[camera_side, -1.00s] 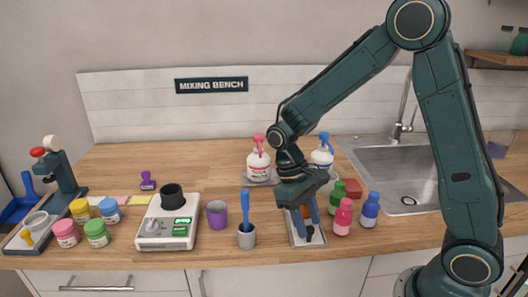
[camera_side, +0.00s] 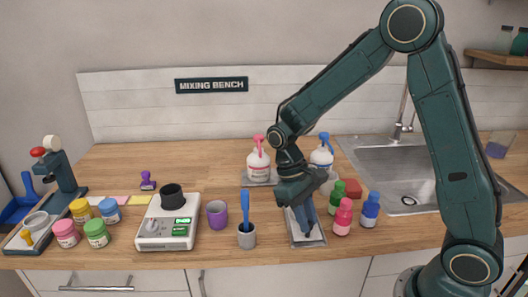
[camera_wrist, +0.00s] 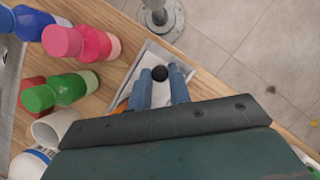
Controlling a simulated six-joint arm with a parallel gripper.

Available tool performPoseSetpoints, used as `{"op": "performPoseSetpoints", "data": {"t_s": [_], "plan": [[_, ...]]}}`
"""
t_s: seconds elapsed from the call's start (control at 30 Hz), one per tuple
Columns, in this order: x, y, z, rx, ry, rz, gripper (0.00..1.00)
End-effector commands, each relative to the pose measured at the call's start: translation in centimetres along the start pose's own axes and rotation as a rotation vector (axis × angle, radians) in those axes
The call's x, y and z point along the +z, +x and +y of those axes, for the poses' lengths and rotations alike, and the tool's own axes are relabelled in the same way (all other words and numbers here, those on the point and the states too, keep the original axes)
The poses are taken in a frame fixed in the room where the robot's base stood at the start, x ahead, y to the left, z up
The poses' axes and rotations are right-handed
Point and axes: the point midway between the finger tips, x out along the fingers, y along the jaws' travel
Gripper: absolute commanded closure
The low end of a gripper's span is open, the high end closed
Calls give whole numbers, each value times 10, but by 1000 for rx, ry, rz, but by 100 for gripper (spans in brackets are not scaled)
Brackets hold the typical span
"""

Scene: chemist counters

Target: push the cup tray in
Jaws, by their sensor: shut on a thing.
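At the far left, a dark green press (camera_side: 62,172) with a red knob stands by a pale tray (camera_side: 17,243). A round pale cup (camera_side: 37,221) and a yellow piece sit there; I cannot tell how far in the tray is. My gripper (camera_side: 306,232) is far from it, pointing down at a grey shallow tray (camera_side: 318,242) near the counter's front edge. In the wrist view, its blue-grey fingers (camera_wrist: 160,82) are around a black-knobbed thing (camera_wrist: 159,73) in that grey tray (camera_wrist: 148,56). A bit of orange (camera_wrist: 122,106) shows beside them; the rest is hidden.
Pink (camera_side: 343,217), blue (camera_side: 370,210) and green (camera_side: 337,194) bottles stand close to the right of my gripper. A grey cup with a blue stick (camera_side: 246,235), a purple cup (camera_side: 217,214), a scale (camera_side: 168,227) and several jars lie between it and the press.

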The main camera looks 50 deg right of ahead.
Motion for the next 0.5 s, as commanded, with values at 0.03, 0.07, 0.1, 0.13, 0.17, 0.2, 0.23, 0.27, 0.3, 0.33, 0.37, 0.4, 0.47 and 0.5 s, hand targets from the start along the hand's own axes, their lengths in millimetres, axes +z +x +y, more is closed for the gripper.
{"op": "performPoseSetpoints", "data": {"t_s": [0.03, 0.07, 0.1, 0.13, 0.17, 0.2, 0.23, 0.27, 0.3, 0.33, 0.37, 0.4, 0.47, 0.5], "plan": [[-6, -3, 6, -1, 3, 1, 100], [-9, -4, 9, -2, 4, 1, 100], [-14, -6, 15, -2, 4, 1, 100], [-18, -8, 18, -2, 5, 2, 100], [-21, -9, 22, -2, 4, 2, 100], [-26, -11, 27, -2, 4, 2, 100], [-29, -12, 31, -2, 3, 2, 100], [-32, -14, 34, -1, 3, 3, 100], [-36, -15, 38, -1, 3, 2, 100], [-38, -16, 40, -1, 2, 2, 100], [-40, -17, 42, -2, 2, 2, 100], [-41, -18, 44, -2, 1, 2, 100], [-43, -18, 46, -1, 0, 2, 100], [-43, -19, 46, -1, -1, 3, 100]]}}
